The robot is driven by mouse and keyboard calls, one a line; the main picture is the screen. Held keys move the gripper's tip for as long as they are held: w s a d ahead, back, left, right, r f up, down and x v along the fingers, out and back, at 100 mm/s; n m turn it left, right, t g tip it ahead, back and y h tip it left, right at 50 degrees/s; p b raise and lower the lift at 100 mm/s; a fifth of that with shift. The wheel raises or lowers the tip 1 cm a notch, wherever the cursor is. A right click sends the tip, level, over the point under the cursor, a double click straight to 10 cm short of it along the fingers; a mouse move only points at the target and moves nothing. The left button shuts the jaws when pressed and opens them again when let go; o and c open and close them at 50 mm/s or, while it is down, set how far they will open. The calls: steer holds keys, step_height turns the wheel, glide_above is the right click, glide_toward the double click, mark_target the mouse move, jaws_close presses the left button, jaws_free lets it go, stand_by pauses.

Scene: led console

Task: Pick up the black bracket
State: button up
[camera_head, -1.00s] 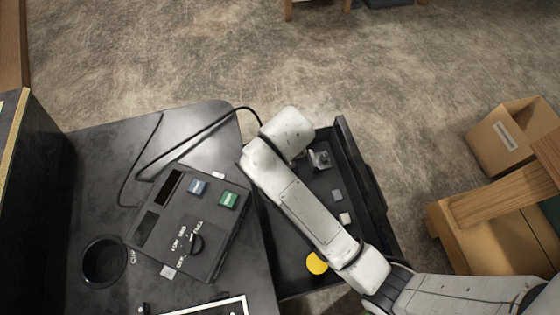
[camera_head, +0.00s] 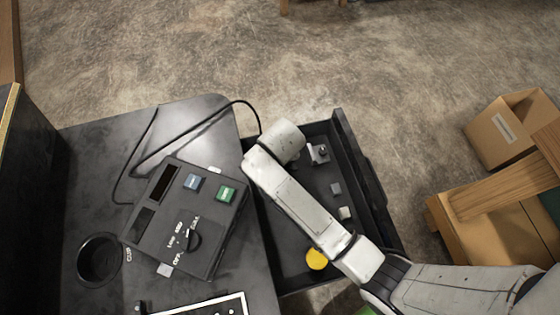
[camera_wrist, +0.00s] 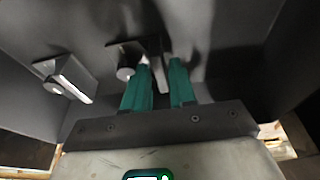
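A dark bracket-like piece (camera_head: 319,153) lies in the open drawer near its far end, just right of the end of my arm. In the wrist view, a dark grey piece with a round stub (camera_wrist: 126,60) sits at the fingertips, and looks like the bracket. My gripper (camera_wrist: 160,68) has two green fingers, apart, reaching down into the drawer. Part of the dark piece shows in the gap between the fingertips; the left finger covers some of it. I cannot tell whether either finger touches it. In the head view my arm hides the gripper.
The drawer (camera_head: 374,212) has raised walls. It also holds a grey block (camera_head: 336,188), a whitish block (camera_head: 345,213) and a yellow disc (camera_head: 316,259). Another grey piece (camera_wrist: 72,76) lies left of the fingers in the wrist view. A console (camera_head: 190,220) with a cable stands on the table.

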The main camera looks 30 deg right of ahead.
steer(key=shift+c, duration=0.3)
jaws_close()
steer(key=shift+r, duration=0.1)
